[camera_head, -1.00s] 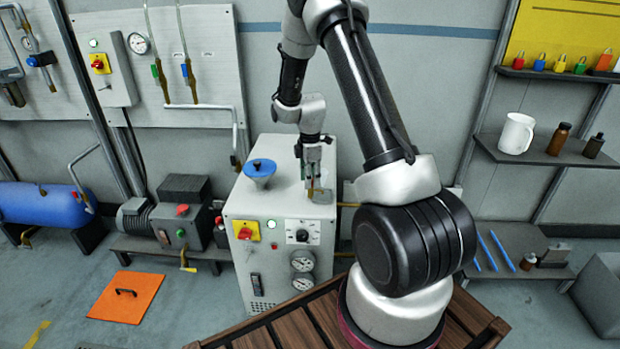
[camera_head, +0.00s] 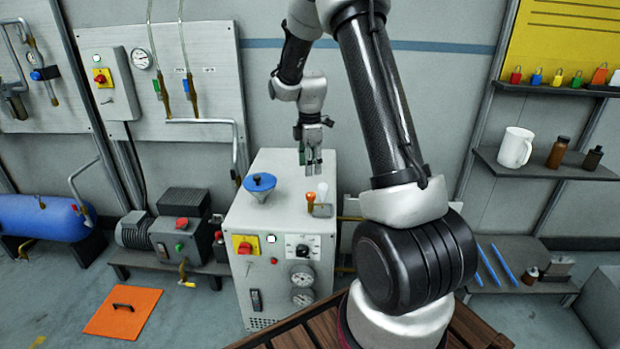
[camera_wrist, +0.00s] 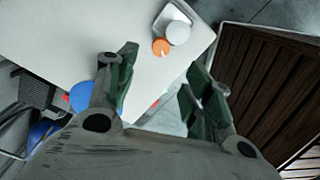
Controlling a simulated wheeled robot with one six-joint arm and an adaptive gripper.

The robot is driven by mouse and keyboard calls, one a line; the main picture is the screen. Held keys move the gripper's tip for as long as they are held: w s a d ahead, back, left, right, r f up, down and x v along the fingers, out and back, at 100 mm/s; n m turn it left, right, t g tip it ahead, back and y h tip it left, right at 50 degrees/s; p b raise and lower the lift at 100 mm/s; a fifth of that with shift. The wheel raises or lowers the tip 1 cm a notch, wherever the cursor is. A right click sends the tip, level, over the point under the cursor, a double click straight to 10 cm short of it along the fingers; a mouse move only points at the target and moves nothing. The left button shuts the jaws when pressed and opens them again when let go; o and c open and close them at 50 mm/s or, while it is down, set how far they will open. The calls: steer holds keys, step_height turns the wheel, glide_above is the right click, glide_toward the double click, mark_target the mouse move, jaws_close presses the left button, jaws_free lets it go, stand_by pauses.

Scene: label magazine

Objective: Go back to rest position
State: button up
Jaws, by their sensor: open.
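My gripper (camera_head: 311,168) is open and empty, above the top of the grey machine cabinet (camera_head: 285,213). In the wrist view its two green-padded fingers (camera_wrist: 158,95) stand apart with nothing between them. A small orange-topped part (camera_head: 310,197) and a white one (camera_head: 322,190) stand on a small grey plate (camera_head: 321,210) at the cabinet top's right side. In the wrist view the orange part (camera_wrist: 161,47) and the white part (camera_wrist: 178,32) lie beyond the fingers, apart from them.
A blue funnel (camera_head: 260,183) sits on the cabinet top, left of my gripper. The cabinet front carries a red switch (camera_head: 245,246) and gauges (camera_head: 302,285). A shelf (camera_head: 540,165) with a white mug (camera_head: 515,147) is at right. An orange floor plate (camera_head: 123,312) lies at left.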

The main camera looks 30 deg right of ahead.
steer(key=shift+r, duration=0.6)
